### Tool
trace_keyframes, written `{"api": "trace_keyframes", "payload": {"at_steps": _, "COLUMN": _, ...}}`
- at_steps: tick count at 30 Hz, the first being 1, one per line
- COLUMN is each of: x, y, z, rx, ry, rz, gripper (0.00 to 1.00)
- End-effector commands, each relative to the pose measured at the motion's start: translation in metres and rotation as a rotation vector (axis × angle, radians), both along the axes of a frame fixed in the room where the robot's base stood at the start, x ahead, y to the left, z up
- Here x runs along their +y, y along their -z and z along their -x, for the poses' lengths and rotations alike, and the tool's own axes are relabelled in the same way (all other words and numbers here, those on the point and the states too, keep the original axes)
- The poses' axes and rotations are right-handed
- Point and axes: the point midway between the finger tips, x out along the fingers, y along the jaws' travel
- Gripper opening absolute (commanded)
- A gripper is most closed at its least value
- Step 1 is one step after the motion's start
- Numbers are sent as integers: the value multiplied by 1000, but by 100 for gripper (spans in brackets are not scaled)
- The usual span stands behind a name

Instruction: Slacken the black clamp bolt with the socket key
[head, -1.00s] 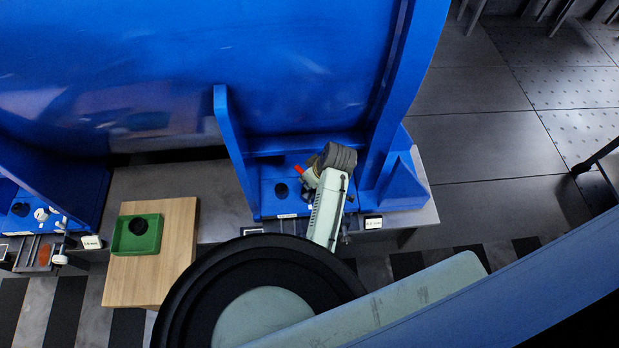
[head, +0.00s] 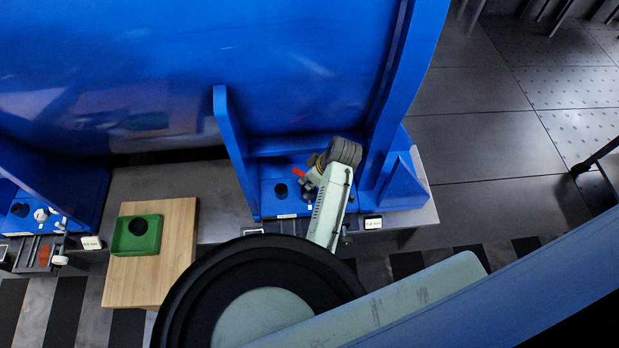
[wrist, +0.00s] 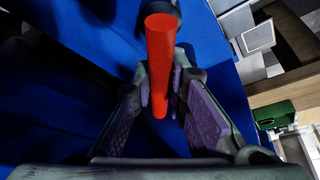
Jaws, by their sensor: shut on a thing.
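The socket key shows as a red handle (wrist: 161,60) in the wrist view, standing up between my gripper's fingers (wrist: 161,95), which are shut on it. In the head view the red handle (head: 298,172) sticks out left of my gripper (head: 308,182), low over the blue motor foot (head: 268,205). The key's socket end is hidden. A dark round spot (head: 281,189) lies on the foot left of my gripper; I cannot tell whether it is a bolt or a hole. The black clamp bolt cannot be made out for certain.
Blue upright ribs (head: 229,135) stand left and right of my gripper, close to the arm. A green tray (head: 125,243) with a dark round recess sits on a wooden board (head: 182,230) at left. Another blue foot (head: 30,215) with small fittings is at far left.

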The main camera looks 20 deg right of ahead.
Motion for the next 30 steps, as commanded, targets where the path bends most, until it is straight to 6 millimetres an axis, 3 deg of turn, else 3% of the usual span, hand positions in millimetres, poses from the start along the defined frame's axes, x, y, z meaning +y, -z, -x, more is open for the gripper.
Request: {"api": "trace_keyframes", "payload": {"at_steps": 30, "x": 0, "y": -60, "z": -2, "rx": -4, "ry": -1, "rz": 1, "gripper": 0}}
